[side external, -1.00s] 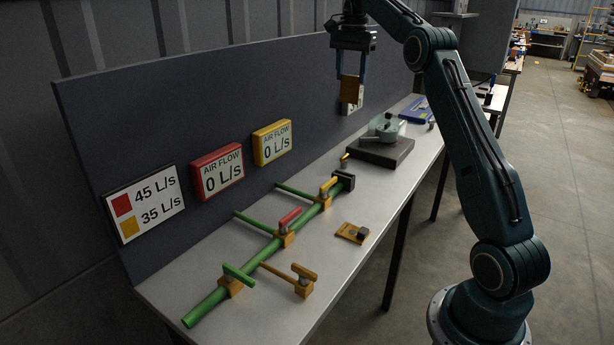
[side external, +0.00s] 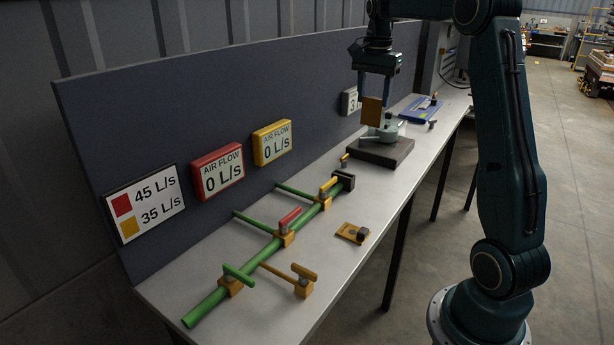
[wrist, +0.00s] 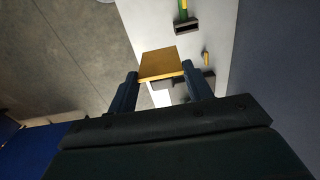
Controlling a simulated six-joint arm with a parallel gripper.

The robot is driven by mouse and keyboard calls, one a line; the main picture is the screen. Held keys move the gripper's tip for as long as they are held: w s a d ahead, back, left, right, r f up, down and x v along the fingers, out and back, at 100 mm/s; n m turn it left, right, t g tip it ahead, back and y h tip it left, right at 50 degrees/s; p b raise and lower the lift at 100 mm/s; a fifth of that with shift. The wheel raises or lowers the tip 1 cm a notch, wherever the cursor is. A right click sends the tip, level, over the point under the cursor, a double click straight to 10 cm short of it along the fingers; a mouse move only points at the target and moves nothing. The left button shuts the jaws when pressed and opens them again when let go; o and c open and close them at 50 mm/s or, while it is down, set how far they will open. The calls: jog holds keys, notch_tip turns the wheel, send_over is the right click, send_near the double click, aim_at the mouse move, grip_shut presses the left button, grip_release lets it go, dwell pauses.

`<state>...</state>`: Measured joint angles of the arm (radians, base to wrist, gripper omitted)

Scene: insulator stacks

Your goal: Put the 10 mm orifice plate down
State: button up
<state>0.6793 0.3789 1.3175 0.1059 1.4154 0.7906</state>
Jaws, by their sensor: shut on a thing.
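My gripper (side external: 375,92) is shut on a flat brass-coloured plate (side external: 371,112), held upright between its two fingers. In the side view the plate hangs above the bench and overlaps the pale green device on a dark base (side external: 378,152); I cannot tell whether it touches that device. In the wrist view the plate (wrist: 159,64) sits between the fingertips, with the bench behind it. No size marking is readable on either plate.
A green pipe (side external: 262,257) with red, yellow and green valve handles runs along the bench (side external: 318,275). A blue item (side external: 420,110) lies at the far end. The back panel (side external: 130,120) carries a 45 and 35 L/s sign (side external: 145,203) and two air flow displays reading 0 L/s.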

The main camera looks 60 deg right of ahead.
jog(key=s+a+f, duration=0.2)
jog(key=s, duration=0.3)
jog(key=shift+f, duration=0.4)
notch_tip(320, 180, down, 16)
dwell(0.4)
jog(key=shift+f, duration=2)
jog(key=shift+f, duration=0.15)
jog(key=o, duration=1)
